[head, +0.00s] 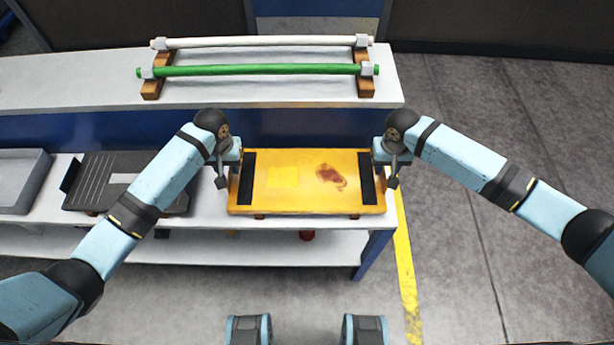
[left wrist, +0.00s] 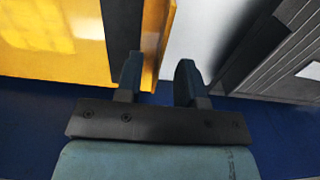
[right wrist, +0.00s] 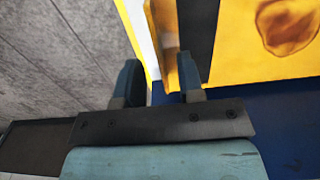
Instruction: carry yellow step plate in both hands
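The yellow step plate (head: 300,200) lies flat on the front shelf of the bench, with a dark strip near each end, a pale yellow patch and a brown stain on top. My left gripper (head: 236,167) is at its left end. In the left wrist view, the two fingers (left wrist: 160,82) stand apart with the plate's edge (left wrist: 156,45) between them. My right gripper (head: 379,168) is at the right end. In the right wrist view, its fingers (right wrist: 157,82) are also apart around the plate's edge (right wrist: 165,35). The fingertips are mostly hidden in the head view.
A green bar (head: 260,70) and a white bar (head: 260,42) rest on wooden blocks on the raised shelf behind. A dark ribbed tray (head: 105,170) and a grey bin (head: 20,178) stand to the left. The floor at right is clear, with a yellow line (head: 406,265).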

